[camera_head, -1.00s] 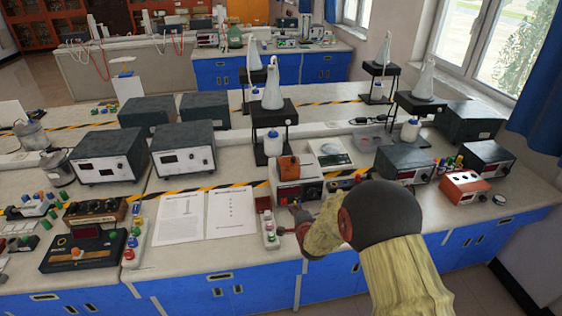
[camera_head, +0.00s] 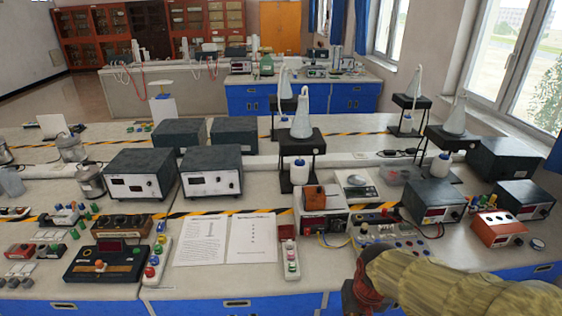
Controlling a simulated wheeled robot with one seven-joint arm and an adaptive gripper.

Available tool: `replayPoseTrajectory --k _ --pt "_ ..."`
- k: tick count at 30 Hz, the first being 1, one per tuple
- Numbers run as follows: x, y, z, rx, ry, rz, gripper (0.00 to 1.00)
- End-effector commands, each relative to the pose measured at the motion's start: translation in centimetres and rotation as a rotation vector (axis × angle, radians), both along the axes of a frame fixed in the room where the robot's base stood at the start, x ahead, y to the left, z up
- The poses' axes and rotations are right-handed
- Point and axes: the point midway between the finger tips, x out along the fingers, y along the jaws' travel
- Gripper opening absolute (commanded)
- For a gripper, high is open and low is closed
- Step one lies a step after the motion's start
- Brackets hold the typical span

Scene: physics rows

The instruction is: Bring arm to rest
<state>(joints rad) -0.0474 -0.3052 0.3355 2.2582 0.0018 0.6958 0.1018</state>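My arm (camera_head: 430,283) shows at the lower right of the head view, with yellowish, wood-like links and a dark red joint. It lies low in front of the bench's front edge. My gripper is not clearly visible; the dark red part (camera_head: 362,300) at the arm's left end runs toward the bottom of the picture, and no fingertips can be made out. I see nothing held.
The white lab bench (camera_head: 200,285) is crowded with grey power supplies (camera_head: 135,187), a black device (camera_head: 105,262), open papers (camera_head: 225,240), a white button strip (camera_head: 290,258) and an orange box (camera_head: 498,231). A narrow bare strip runs along its front edge.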

Motion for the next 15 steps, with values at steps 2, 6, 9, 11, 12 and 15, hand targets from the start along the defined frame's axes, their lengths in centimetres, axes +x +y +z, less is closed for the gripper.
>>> replayPoseTrajectory --k 2,6,9,11,12,15 --pt "-3.0 -0.4 3.2 -0.010 -0.012 0.051 0.00" --pt "-7.4 -1.0 7.6 -0.019 -0.066 0.084 0.00" --pt "-8.8 -1.3 10.4 -0.020 -0.152 0.074 0.00" --pt "-9.2 -1.4 11.9 -0.022 -0.211 0.069 0.00" --pt "-9.4 -1.4 12.8 -0.023 -0.243 0.065 0.00" --pt "-9.5 -1.6 14.8 -0.025 -0.307 0.058 0.00"
